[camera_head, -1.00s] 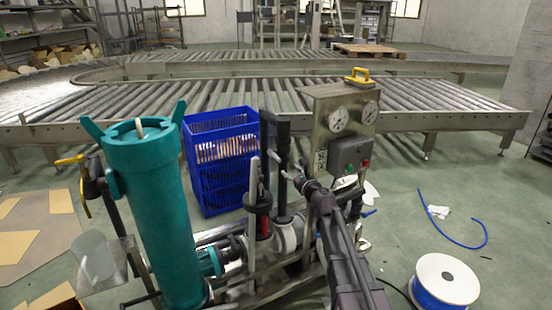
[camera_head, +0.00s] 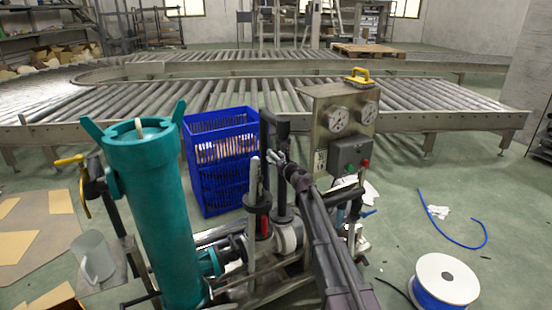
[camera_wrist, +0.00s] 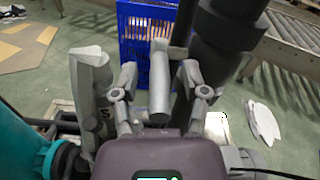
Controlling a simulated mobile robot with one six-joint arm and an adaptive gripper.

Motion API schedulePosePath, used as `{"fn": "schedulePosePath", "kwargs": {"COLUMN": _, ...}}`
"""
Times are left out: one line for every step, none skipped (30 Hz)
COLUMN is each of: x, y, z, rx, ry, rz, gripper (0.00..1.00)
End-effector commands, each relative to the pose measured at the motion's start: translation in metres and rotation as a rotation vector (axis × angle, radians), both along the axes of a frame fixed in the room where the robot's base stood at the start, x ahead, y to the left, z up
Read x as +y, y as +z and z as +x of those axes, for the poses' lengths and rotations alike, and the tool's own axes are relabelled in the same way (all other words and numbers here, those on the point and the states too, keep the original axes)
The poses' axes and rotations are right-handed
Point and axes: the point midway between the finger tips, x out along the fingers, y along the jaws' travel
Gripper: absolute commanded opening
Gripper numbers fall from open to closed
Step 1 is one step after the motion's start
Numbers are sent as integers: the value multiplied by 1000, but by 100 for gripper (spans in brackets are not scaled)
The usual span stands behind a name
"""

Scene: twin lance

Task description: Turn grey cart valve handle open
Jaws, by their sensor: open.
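A grey cylindrical handle (camera_wrist: 159,92) stands between my open fingers in the wrist view, beside a dark pipe (camera_wrist: 222,45). My gripper (camera_wrist: 158,74) straddles it with a gap on each side, and I see no clear contact. In the head view my gripper (camera_head: 276,158) is at the dark upright pipes of the cart, and its fingers hide most of the handle there. A lighter grey upright lever (camera_wrist: 90,95) stands left of my left finger. It also shows in the head view (camera_head: 254,172).
The teal filter vessel (camera_head: 155,215) stands left on the cart. A gauge panel (camera_head: 330,125) rises close to my arm on the right. A blue crate (camera_head: 222,160) stands behind the cart, with roller conveyors (camera_head: 180,97) beyond. A blue hose spool (camera_head: 445,280) is on the floor.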

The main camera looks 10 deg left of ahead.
Motion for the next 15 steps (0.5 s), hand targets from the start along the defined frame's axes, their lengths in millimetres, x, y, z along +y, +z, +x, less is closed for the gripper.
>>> {"fn": "schedulePosePath", "kwargs": {"x": 1, "y": 0, "z": 1, "rx": 0, "ry": 0, "rz": 0, "gripper": 58}}
{"fn": "schedulePosePath", "kwargs": {"x": 1, "y": 0, "z": 1, "rx": 0, "ry": 0, "rz": 0, "gripper": 58}}
{"fn": "schedulePosePath", "kwargs": {"x": 1, "y": 0, "z": 1, "rx": 0, "ry": 0, "rz": 0, "gripper": 58}}
{"fn": "schedulePosePath", "kwargs": {"x": 1, "y": 0, "z": 1, "rx": 0, "ry": 0, "rz": 0, "gripper": 58}}
{"fn": "schedulePosePath", "kwargs": {"x": 1, "y": 0, "z": 1, "rx": 0, "ry": 0, "rz": 0, "gripper": 58}}
{"fn": "schedulePosePath", "kwargs": {"x": 1, "y": 0, "z": 1, "rx": 0, "ry": 0, "rz": 0, "gripper": 58}}
{"fn": "schedulePosePath", "kwargs": {"x": 1, "y": 0, "z": 1, "rx": 0, "ry": 0, "rz": 0, "gripper": 58}}
{"fn": "schedulePosePath", "kwargs": {"x": 1, "y": 0, "z": 1, "rx": 0, "ry": 0, "rz": 0, "gripper": 58}}
{"fn": "schedulePosePath", "kwargs": {"x": 1, "y": 0, "z": 1, "rx": 0, "ry": 0, "rz": 0, "gripper": 58}}
{"fn": "schedulePosePath", "kwargs": {"x": 1, "y": 0, "z": 1, "rx": 0, "ry": 0, "rz": 0, "gripper": 49}}
{"fn": "schedulePosePath", "kwargs": {"x": 1, "y": 0, "z": 1, "rx": 0, "ry": 0, "rz": 0, "gripper": 40}}
{"fn": "schedulePosePath", "kwargs": {"x": 1, "y": 0, "z": 1, "rx": 0, "ry": 0, "rz": 0, "gripper": 28}}
{"fn": "schedulePosePath", "kwargs": {"x": 1, "y": 0, "z": 1, "rx": 0, "ry": 0, "rz": 0, "gripper": 19}}
{"fn": "schedulePosePath", "kwargs": {"x": 1, "y": 0, "z": 1, "rx": 0, "ry": 0, "rz": 0, "gripper": 10}}
{"fn": "schedulePosePath", "kwargs": {"x": 1, "y": 0, "z": 1, "rx": 0, "ry": 0, "rz": 0, "gripper": 0}}
